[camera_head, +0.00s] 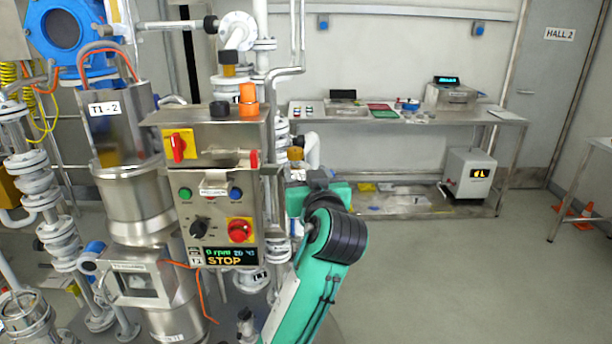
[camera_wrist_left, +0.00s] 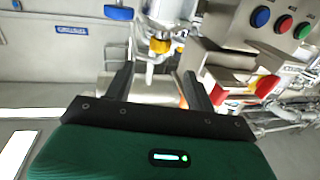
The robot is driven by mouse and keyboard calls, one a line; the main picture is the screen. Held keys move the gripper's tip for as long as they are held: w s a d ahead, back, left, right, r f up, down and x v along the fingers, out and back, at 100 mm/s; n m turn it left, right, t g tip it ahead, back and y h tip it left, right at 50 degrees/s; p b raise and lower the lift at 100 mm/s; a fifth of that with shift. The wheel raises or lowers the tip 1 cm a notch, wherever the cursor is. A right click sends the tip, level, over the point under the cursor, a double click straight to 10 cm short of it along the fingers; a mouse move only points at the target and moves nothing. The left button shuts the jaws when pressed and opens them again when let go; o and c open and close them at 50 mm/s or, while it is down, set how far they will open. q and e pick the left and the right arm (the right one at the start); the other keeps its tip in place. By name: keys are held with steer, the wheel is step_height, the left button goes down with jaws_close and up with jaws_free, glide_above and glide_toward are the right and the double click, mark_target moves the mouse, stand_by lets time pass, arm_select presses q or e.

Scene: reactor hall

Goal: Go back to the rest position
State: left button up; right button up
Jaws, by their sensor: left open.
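My left arm (camera_head: 325,245), green with black joints, rises from the bottom middle of the head view, just right of the steel control box (camera_head: 222,190). Its hand is mostly hidden beside and behind the box there. In the left wrist view, my left gripper (camera_wrist_left: 159,72) has its two dark fingers apart, with nothing held between them. The control box (camera_wrist_left: 235,50) shows tilted at the right of that view, apart from the fingers as far as I can tell. My right gripper is in neither view.
The box carries a red switch (camera_head: 178,146), a red stop button (camera_head: 239,230) and a lit "STOP" display (camera_head: 222,256). A steel vessel (camera_head: 132,205) and pipes crowd the left. A steel bench (camera_head: 465,116) stands at the back. Open floor (camera_head: 440,270) lies to the right.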

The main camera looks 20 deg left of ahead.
arm_select(q)
steer(key=s+f+m+g+h, duration=0.2)
steer(key=s+f, duration=0.2)
steer(key=f, duration=0.5)
steer(key=s+f+m+g+h, duration=0.1)
steer(key=s+f+m+h, duration=0.2)
steer(key=f, duration=0.7)
steer(key=s+f+m+g+h, duration=0.15)
steer(key=s+f, duration=0.25)
steer(key=f, duration=0.5)
steer(key=s+d+f+m+g+h, duration=0.15)
steer(key=s+f, duration=0.25)
steer(key=s, duration=0.4)
steer(key=s+d+f+m+g+h, duration=0.1)
steer(key=s+f+g+h, duration=0.15)
steer(key=s+f, duration=0.35)
steer(key=s+d+f+m+g+h, duration=0.1)
steer(key=s+f+g, duration=0.15)
steer(key=s, duration=0.65)
step_height(320, 180, down, 32)
steer(key=g, duration=0.1)
steer(key=s+a+f, duration=0.1)
steer(key=s+f, duration=0.8)
steer(key=s+a+f+g, duration=0.1)
steer(key=s+a+f, duration=0.1)
steer(key=s+f, duration=0.8)
steer(key=shift+a+f, duration=0.2)
steer(key=shift+a, duration=0.05)
